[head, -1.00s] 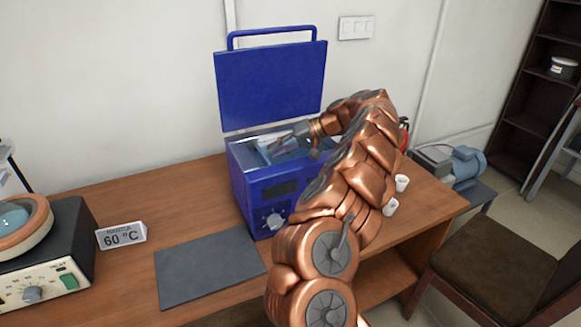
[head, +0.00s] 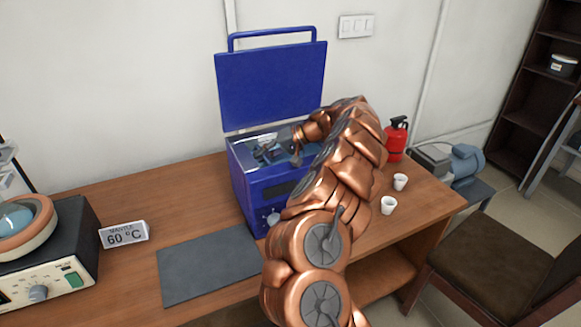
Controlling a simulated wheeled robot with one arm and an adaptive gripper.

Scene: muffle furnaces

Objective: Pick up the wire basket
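No wire basket can be made out clearly; the inside of the blue box (head: 252,187) is small and partly hidden by its front wall and my arm. The blue box stands on the wooden bench with its lid (head: 271,87) raised upright. My gripper (head: 268,153) is at the box's open top, pointing left and down into it. Its fingers are dark and too small to tell whether they are open or shut, or whether they touch anything.
A dark grey mat (head: 208,266) lies bare in front of the box. A heating mantle (head: 40,262) and a 60 °C sign (head: 124,235) stand left. Two white cups (head: 389,204) and a red extinguisher (head: 396,139) are right of my arm. A chair (head: 497,251) stands at the right.

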